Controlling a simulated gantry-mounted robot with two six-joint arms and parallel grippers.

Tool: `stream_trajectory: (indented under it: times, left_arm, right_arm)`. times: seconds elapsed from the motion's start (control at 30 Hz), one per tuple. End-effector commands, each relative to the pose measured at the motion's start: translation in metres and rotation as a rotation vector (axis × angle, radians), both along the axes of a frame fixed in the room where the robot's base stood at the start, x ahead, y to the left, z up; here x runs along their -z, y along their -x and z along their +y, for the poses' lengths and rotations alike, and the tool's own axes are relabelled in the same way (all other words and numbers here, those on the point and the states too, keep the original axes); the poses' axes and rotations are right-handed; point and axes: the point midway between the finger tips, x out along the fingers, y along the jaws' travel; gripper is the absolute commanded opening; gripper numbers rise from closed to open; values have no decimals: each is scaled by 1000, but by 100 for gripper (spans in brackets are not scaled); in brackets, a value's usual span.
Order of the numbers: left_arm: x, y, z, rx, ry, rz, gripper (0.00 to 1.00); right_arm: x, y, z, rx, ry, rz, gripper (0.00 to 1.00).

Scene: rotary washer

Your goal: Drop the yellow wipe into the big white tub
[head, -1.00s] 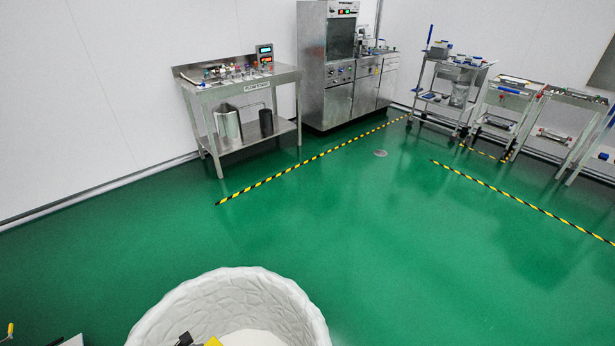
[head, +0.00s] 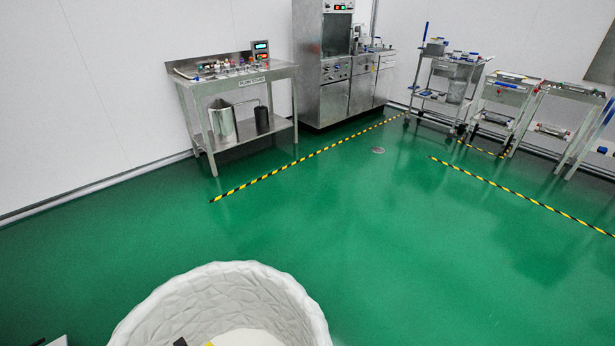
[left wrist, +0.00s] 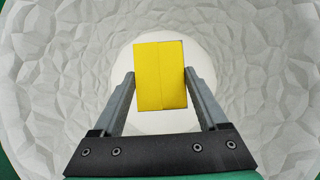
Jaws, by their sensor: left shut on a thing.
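The big white tub (head: 165,308) stands at the bottom of the head view, its wall faceted and its lower part cut off by the frame edge. In the left wrist view the tub's inner wall (left wrist: 50,80) surrounds my gripper on nearly all sides, with a smooth pale round bottom behind. My left gripper (left wrist: 160,85) is shut on the yellow wipe (left wrist: 160,76), a flat yellow block shape between its fingers. The gripper points down into the tub. My right gripper is not in view.
Green floor (head: 400,260) is open beyond the tub. A steel table (head: 240,75) with bottles and a steel washer cabinet (head: 325,65) stand at the back wall. Several carts (head: 445,85) stand at the right. Yellow-black tape (head: 300,160) marks the floor.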

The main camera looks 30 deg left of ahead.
Motion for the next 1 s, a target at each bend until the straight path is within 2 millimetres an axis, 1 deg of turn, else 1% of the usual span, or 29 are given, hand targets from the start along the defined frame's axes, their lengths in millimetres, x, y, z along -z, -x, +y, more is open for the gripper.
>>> stream_trajectory:
  times: [0.2, 0.23, 0.33, 0.37, 0.57, 0.67, 0.77, 0.9, 1.0]
  left_arm:
    - [-1, 0, 0, 0, 0, 0, 24]
    - [-1, 0, 0, 0, 0, 0, 79]
    - [0, 0, 0, 0, 0, 0, 97]
    - [0, 0, 0, 0, 0, 0, 100]
    - [-1, 0, 0, 0, 0, 0, 100]
    - [-7, 3, 1, -1, 0, 0, 100]
    - [-23, 10, 2, -2, -1, 0, 100]
    - [-53, 28, 5, -4, 0, 1, 100]
    - [-73, 41, 7, -4, -1, 0, 100]
  right_arm:
    - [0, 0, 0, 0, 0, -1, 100]
    - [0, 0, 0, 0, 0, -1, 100]
    - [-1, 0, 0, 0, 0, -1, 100]
    - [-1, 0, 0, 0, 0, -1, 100]
    - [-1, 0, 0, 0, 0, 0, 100]
    - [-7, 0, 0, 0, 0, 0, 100]
    - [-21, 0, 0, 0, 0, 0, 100]
    - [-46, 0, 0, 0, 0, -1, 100]
    - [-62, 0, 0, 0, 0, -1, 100]
